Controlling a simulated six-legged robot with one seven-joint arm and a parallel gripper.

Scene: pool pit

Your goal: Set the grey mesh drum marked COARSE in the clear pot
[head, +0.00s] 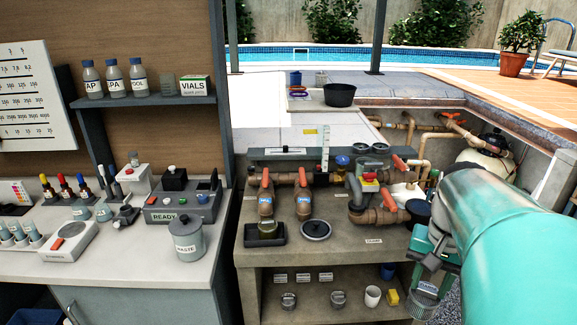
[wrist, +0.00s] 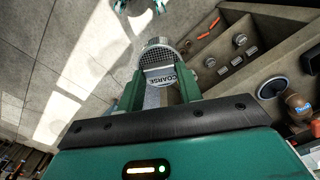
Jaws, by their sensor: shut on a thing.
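My gripper (head: 432,262) is at the right in the head view, in front of the stone counter's right end. It is shut on the grey mesh drum (head: 423,306), which hangs below the fingers over the ground. In the wrist view the drum (wrist: 158,56) sits between the green fingers (wrist: 160,92), its white COARSE label facing the camera.
Brown pipes with orange-handled valves (head: 303,195) crowd the counter's back. The shelf below holds small mesh baskets (head: 338,300), a white cup (head: 372,296) and a yellow block (head: 393,297). A bench with a WASTE pot (head: 187,240) stands left. The counter's front right is fairly clear.

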